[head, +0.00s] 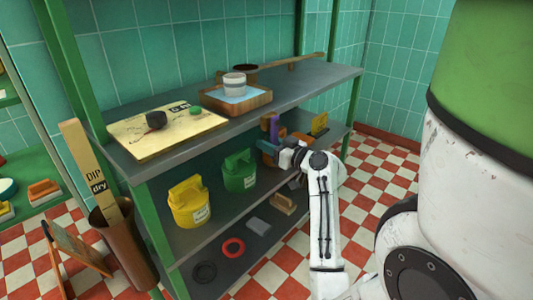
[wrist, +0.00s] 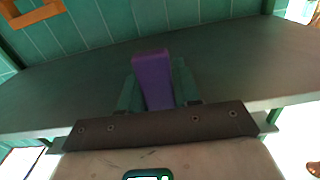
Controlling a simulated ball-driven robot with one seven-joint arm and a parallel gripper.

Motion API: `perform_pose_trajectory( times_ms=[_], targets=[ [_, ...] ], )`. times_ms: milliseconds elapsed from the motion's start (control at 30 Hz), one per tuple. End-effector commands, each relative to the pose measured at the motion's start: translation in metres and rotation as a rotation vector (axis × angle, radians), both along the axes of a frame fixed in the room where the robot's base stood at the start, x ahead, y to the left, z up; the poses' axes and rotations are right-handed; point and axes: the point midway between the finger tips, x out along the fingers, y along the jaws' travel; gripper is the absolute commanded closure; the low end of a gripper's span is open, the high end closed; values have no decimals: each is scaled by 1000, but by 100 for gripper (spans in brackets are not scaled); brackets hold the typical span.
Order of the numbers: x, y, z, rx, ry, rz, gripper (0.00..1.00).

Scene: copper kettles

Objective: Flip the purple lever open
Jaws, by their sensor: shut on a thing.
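The purple lever (head: 274,123) stands upright on the shelf unit's middle shelf, toward the right, near an orange-brown body. In the wrist view the purple lever (wrist: 152,78) rises between my two green fingers, one on each side of it. My gripper (head: 269,144) is shut on the lever. It also shows in the wrist view (wrist: 156,90). The lever's lower end and its mount are hidden behind the gripper's dark front edge in the wrist view.
A yellow item (head: 319,124) stands to the right. The upper shelf (head: 300,84) lies above my arm. A red ring (head: 233,247) lies on the bottom shelf.

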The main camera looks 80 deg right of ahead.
Motion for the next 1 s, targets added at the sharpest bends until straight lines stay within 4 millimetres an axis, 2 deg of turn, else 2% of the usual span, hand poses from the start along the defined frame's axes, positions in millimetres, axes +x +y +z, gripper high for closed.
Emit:
perform_pose_trajectory(
  times_ms=[600,633,700,1000],
  targets=[
    [-3,-3,0,-39,26,-2,100],
    [-3,-3,0,-39,26,-2,67],
    [-3,-3,0,-39,26,-2,62],
    [-6,-1,0,-37,24,-2,62]
  ],
)
